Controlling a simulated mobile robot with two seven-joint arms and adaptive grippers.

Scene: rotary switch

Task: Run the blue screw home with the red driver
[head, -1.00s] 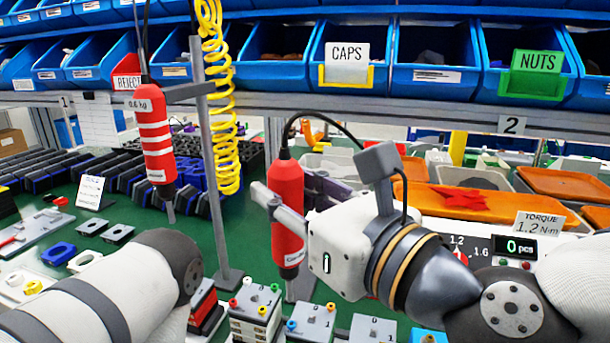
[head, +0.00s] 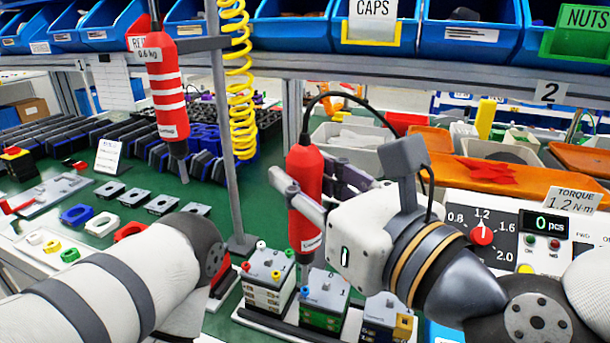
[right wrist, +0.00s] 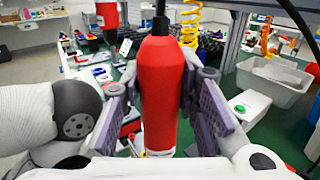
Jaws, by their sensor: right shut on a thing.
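My right gripper (head: 312,190) is shut around a plain red driver (head: 305,165), which hangs upright on a black cable. The driver also fills the middle of the right wrist view (right wrist: 162,85), between the two purple finger pads. Its narrow tip points down close to the switch blocks; I cannot tell whether it touches anything. A blue screw (head: 305,289) shows on the middle switch block (head: 325,295), just below the driver. My left arm comes in at the lower left, and its gripper is out of view.
A second red driver with white stripes (head: 167,95) hangs at the left beside a grey post (head: 224,130). Another switch block (head: 269,270) stands left of the middle one. A torque box with a dial (head: 482,236) stands at the right.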

